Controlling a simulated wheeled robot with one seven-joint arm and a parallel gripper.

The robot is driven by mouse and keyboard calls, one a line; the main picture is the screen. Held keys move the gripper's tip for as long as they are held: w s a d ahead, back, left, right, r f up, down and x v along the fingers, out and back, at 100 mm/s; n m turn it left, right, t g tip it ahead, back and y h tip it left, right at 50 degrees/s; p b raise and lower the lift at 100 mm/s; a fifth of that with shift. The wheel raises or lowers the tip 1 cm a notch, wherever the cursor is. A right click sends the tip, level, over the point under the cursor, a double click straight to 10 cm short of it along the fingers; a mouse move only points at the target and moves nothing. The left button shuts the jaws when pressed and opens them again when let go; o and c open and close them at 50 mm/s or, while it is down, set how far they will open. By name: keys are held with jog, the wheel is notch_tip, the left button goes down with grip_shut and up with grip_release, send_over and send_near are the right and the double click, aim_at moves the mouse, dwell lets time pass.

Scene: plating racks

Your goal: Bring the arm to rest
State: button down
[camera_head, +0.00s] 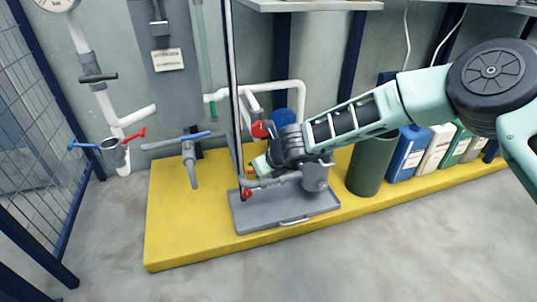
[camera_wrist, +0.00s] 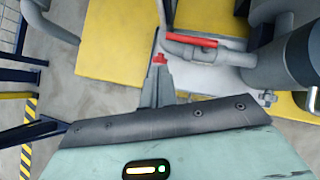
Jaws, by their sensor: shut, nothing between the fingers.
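My gripper (camera_wrist: 160,60) is shut and empty in the wrist view, with its grey fingers together and red showing at their tips. In the head view my arm reaches in from the right. My gripper (camera_head: 252,170) is low over the yellow platform, just behind a grey pipe, and partly hidden by my wrist. I cannot tell whether it touches the pipework.
A grey pump-like unit (camera_head: 315,175) with a pipe stands on a grey tray (camera_head: 290,222) on the yellow platform (camera_head: 190,235). A red lever (camera_wrist: 190,39) is close to my fingers. A dark green drum (camera_head: 370,165) stands right. Floor in front is clear.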

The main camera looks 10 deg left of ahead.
jog(key=s+d+r+n+g+y+p, duration=0.1)
jog(key=s+d+r+n+p, duration=0.1)
jog(key=s+r+n, duration=0.6)
jog(key=s+d+r+n+g+y+p, duration=0.1)
jog(key=s+r+n+g+p, duration=0.1)
jog(key=s+r+n, duration=0.65)
jog(key=s+d+r+n+g+h+p, duration=0.1)
jog(key=s+d+r+n+h+p, duration=0.15)
jog(key=s+d+n, duration=0.5)
jog(key=s+d+r+n+h+p, duration=0.1)
jog(key=s+d+r+n+h, duration=0.25)
jog(key=d, duration=0.75)
jog(key=s+d+r+n+g+h+p, duration=0.15)
jog(key=s+d+r+n, duration=0.25)
jog(key=s+d+n, duration=0.45)
notch_tip(320, 180, up, 38)
jog(key=w+d+m+p, duration=0.1)
jog(key=w+m+p, duration=0.1)
jog(key=p, duration=3.5)
jog(key=shift+m+t, duration=0.45)
jog(key=shift+m, duration=0.05)
